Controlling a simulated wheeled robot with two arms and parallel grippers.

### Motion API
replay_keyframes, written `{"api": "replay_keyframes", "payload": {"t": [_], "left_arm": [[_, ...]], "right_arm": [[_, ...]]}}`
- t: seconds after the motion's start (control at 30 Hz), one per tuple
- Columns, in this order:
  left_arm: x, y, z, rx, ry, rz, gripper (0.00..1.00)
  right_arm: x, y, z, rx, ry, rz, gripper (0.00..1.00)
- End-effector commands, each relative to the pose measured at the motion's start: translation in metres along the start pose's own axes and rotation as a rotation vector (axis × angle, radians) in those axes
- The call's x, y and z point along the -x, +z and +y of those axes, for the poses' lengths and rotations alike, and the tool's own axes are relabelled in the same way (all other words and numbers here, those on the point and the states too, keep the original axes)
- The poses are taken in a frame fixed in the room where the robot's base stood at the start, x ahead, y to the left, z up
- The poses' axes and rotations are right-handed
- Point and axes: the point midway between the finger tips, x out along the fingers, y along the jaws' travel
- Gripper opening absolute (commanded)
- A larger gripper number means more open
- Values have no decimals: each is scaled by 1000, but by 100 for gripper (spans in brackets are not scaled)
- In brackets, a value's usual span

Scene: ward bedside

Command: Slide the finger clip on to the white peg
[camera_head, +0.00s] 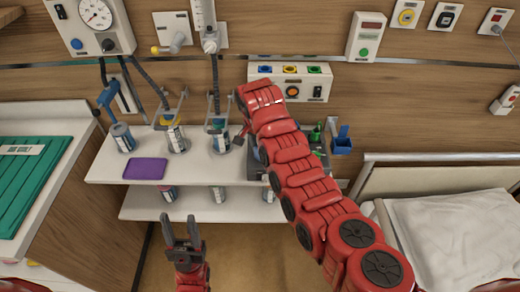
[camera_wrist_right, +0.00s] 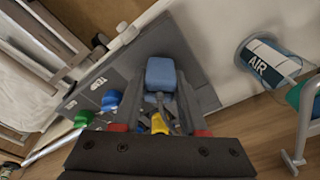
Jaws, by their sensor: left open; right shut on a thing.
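A blue block that looks like the finger clip (camera_wrist_right: 160,74) sits between the tips of my right gripper (camera_wrist_right: 161,92) in the right wrist view. The jaws are shut on it, over a dark grey unit. In the head view my red right arm hides the clip and most of that gripper. A small pale stub (camera_wrist_right: 123,29) near the unit's far edge may be the white peg; I cannot be sure. The clip is apart from it. My left gripper (camera_head: 182,226) is open and empty, low in front of the shelves.
The dark unit (camera_wrist_right: 88,88) carries green and blue knobs. An AIR-labelled canister (camera_wrist_right: 264,60) stands close by. Other canisters and a purple pad (camera_head: 146,168) are on the white shelf (camera_head: 108,172). A bed (camera_head: 440,225) is at right.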

Motion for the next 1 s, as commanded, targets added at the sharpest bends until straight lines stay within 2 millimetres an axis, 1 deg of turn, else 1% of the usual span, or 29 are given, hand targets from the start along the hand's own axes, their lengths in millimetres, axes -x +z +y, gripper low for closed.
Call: {"api": "replay_keyframes", "payload": {"t": [0.03,0.07,0.1,0.23,0.53,0.67,0.77,0.9,1.0], "left_arm": [[0,0,0,0,0,0,50],[0,0,0,0,0,0,50],[0,0,0,0,0,0,50],[0,0,0,0,0,0,50],[0,0,0,0,0,0,50],[5,1,0,0,0,0,50],[12,2,1,0,0,0,50],[11,2,0,0,0,0,50],[3,0,0,0,0,0,50]], "right_arm": [[0,0,0,0,0,0,0],[0,0,0,0,0,0,46],[0,0,0,0,0,0,53],[0,0,0,0,0,0,76],[0,0,0,0,0,0,77],[8,0,-1,0,-1,1,77],[24,0,-1,0,-5,2,77],[65,-2,-1,-2,-6,5,77],[86,-3,1,-3,0,0,77]]}}
